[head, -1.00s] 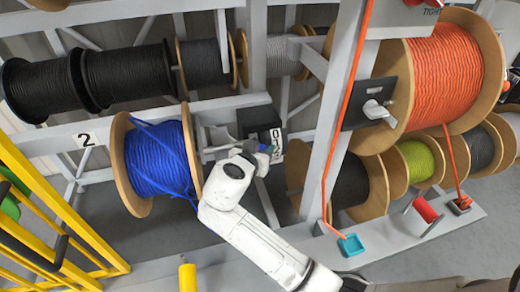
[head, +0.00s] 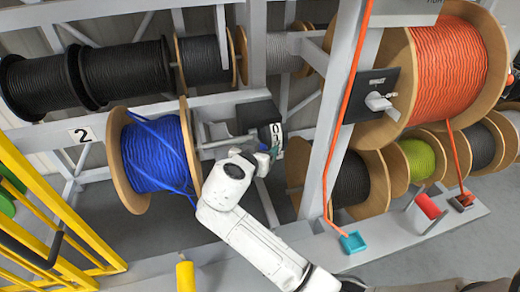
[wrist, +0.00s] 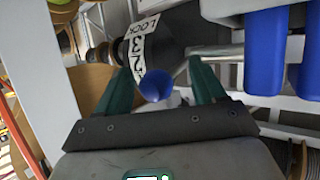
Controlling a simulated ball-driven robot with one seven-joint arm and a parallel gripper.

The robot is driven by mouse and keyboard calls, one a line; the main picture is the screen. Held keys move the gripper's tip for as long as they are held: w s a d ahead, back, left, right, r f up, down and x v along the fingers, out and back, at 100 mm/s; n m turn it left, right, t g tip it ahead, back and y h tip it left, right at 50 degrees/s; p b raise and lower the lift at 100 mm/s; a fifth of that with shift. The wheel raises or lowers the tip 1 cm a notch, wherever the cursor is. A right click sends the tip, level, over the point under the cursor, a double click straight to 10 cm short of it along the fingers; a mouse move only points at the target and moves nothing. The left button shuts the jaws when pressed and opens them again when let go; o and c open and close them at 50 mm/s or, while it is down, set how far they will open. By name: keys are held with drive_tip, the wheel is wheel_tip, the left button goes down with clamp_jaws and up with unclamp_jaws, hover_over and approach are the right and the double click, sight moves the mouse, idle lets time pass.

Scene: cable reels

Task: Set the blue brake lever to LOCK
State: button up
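The blue brake lever's round knob (wrist: 156,86) sits between my gripper's two green fingers (wrist: 163,88) in the wrist view, with gaps on both sides. My gripper is open around it. The knob stands near the low-number end, away from LOCK; the lever's shaft is hidden. In the head view, my gripper (head: 266,164) is beside the dark brake box (head: 257,117) and its white scale (head: 276,137), right of the blue cable reel (head: 158,152).
A grey upright post (head: 330,130) with an orange cable stands right of my gripper. The large orange reel (head: 448,70) is further right. Yellow railing (head: 50,210) is at lower left. In the wrist view, blue rounded pieces (wrist: 265,50) hang at the upper right.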

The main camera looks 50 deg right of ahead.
drive_tip(key=b+v, duration=0.1)
drive_tip(key=v, duration=0.9)
drive_tip(key=shift+a+r+b, duration=0.15)
drive_tip(key=shift+a+b, duration=0.15)
drive_tip(key=shift+a, duration=0.05)
drive_tip(key=shift+s, duration=0.1)
